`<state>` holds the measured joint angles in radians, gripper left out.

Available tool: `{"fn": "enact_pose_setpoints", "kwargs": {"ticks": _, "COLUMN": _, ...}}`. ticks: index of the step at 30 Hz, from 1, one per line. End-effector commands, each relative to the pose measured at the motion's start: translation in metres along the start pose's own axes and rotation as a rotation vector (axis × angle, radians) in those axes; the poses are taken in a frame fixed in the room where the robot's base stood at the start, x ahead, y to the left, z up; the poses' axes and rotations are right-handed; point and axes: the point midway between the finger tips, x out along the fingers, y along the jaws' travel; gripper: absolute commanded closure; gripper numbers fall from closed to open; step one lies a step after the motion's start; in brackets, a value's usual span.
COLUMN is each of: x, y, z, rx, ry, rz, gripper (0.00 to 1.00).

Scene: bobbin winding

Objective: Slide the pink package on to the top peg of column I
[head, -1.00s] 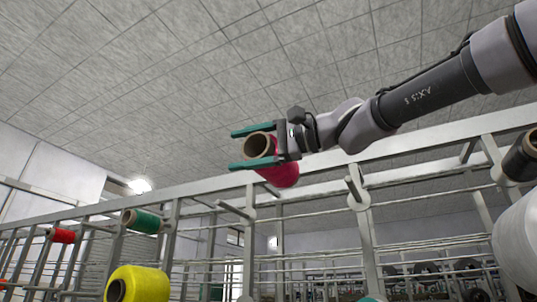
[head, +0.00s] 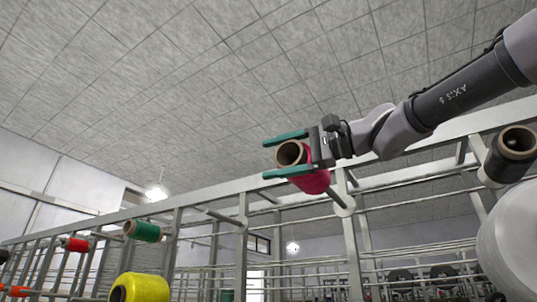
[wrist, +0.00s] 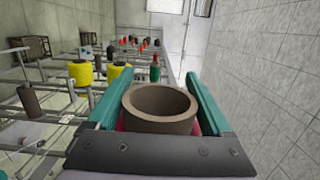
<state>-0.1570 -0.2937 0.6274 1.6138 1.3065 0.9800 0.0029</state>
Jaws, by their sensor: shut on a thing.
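The pink package (head: 316,182) is a pink yarn roll on a brown tube. My gripper (head: 278,157) is shut on it, its teal fingers on either side of the tube, high at the frame's top rail. In the wrist view the open tube end (wrist: 160,104) sits between the fingers, with a little pink below. A peg (head: 337,197) with a round base shows just behind the package's lower right in the head view; the package hides part of it. I cannot tell whether the two touch. Another bare top peg (head: 222,216) is to the left. No column label is readable.
A black package (head: 512,152) and a large white package (head: 512,235) are at the right. Green (head: 143,230), red (head: 75,244) and yellow (head: 140,288) packages sit left and lower. The metal top rail (head: 200,193) runs across. The space above is free.

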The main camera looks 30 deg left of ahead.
Motion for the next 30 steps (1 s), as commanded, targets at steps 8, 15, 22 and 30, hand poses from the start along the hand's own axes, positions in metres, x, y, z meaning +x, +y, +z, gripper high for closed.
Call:
{"fn": "enact_pose_setpoints", "kwargs": {"ticks": 8, "x": -0.003, "y": 0.000, "z": -0.021, "rx": -0.002, "ry": 0.000, "rz": 0.000, "gripper": 0.86}}
{"fn": "enact_pose_setpoints", "kwargs": {"ticks": 15, "x": -0.004, "y": -0.001, "z": -0.030, "rx": 0.000, "ry": 0.000, "rz": 0.000, "gripper": 0.86}}
{"fn": "enact_pose_setpoints", "kwargs": {"ticks": 22, "x": -0.006, "y": -0.001, "z": -0.046, "rx": 0.000, "ry": 0.000, "rz": -0.001, "gripper": 0.86}}
{"fn": "enact_pose_setpoints", "kwargs": {"ticks": 30, "x": -0.008, "y": -0.001, "z": -0.064, "rx": -0.001, "ry": 0.000, "rz": -0.001, "gripper": 0.86}}
